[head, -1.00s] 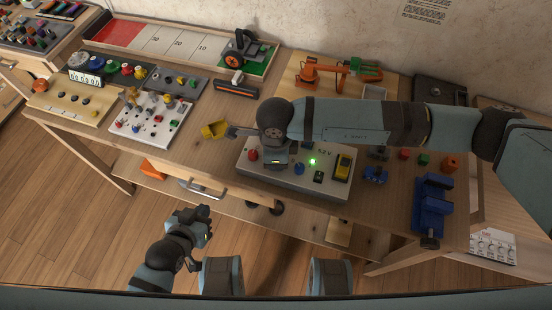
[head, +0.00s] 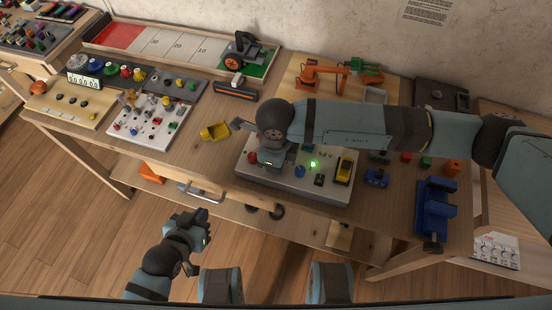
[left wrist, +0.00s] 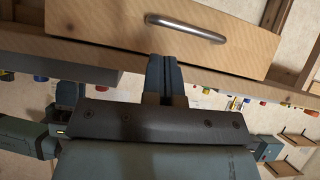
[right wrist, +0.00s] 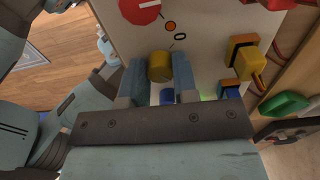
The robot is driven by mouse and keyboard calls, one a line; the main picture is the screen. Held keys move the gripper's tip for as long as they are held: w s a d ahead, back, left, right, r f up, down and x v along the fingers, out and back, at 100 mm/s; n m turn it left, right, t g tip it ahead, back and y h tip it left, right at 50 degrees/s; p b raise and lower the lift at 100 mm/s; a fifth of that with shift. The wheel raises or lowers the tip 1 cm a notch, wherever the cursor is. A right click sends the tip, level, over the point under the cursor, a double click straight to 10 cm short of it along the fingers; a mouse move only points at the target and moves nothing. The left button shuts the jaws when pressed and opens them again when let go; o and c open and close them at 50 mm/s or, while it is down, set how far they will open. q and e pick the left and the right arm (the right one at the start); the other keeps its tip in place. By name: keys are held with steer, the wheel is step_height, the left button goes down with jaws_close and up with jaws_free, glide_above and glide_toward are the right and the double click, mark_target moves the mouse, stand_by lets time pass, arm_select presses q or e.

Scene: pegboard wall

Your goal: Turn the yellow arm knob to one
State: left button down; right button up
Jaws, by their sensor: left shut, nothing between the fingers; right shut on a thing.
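The yellow knob (right wrist: 160,68) shows in the right wrist view, upright on a pale panel, with a "0" mark and an orange dot near it. My right gripper (right wrist: 160,78) is shut on it, one blue finger on each side. In the head view the grey control panel (head: 222,168) lies at the table's front edge, and my right wrist and hand cover the knob there. My left gripper (head: 200,216) is shut and empty, low in front of the table. Its closed fingers also show in the left wrist view (left wrist: 165,75), before a drawer.
A drawer handle (left wrist: 185,28) sticks out below.

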steer(key=o, duration=0.9)
steer(key=shift+o, duration=0.2)
step_height(320, 180, up, 14)
